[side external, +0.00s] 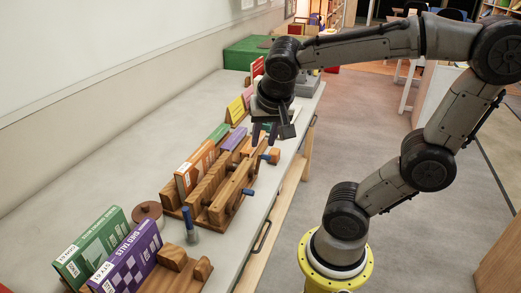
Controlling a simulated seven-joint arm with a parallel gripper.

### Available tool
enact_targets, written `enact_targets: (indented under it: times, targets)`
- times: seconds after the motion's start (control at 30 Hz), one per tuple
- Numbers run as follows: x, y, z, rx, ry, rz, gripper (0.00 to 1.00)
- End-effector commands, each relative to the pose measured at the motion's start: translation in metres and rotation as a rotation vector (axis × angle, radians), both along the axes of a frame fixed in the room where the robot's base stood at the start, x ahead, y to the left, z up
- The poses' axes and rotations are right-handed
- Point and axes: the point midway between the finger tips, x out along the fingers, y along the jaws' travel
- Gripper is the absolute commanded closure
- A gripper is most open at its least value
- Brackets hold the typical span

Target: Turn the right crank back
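A wooden rack device (217,209) with slotted rails stands on the grey counter, holding upright coloured boxes. My gripper (265,135) hangs above the far end of the device, pointing down, close to the far handle in the picture. Its two dark fingers look apart with nothing between them. I cannot tell whether it touches anything.
An orange box (195,168) stands in the rack. Green (90,248) and purple (127,262) boxes stand at the near left, beside a blue-handled upright peg (188,222) and a round brown lid (147,212). A yellow sign (236,109) stands behind. The counter's left side is clear.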

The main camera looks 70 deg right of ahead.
Motion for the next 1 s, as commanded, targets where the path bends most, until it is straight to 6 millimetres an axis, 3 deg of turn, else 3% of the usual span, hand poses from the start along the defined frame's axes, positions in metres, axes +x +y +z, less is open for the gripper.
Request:
enact_targets:
  times: [0.03, 0.17, 0.27, 0.4, 0.53, 0.67, 1.0]
  targets:
    - [0.0, -0.011, -0.009, -0.075, 0.091, 0.041, 0.78]
    - [0.009, -0.04, -0.035, -0.328, 0.397, 0.227, 1.0]
    - [0.026, -0.051, -0.054, -0.521, 0.621, 0.401, 1.0]
    - [0.048, -0.049, -0.079, -0.702, 0.816, 0.59, 1.0]
    - [0.054, -0.039, -0.098, -0.752, 0.89, 0.678, 1.0]
    - [0.055, -0.037, -0.105, -0.76, 0.906, 0.701, 1.0]
    - [0.053, -0.08, -0.13, -0.753, 0.906, 0.694, 1.0]
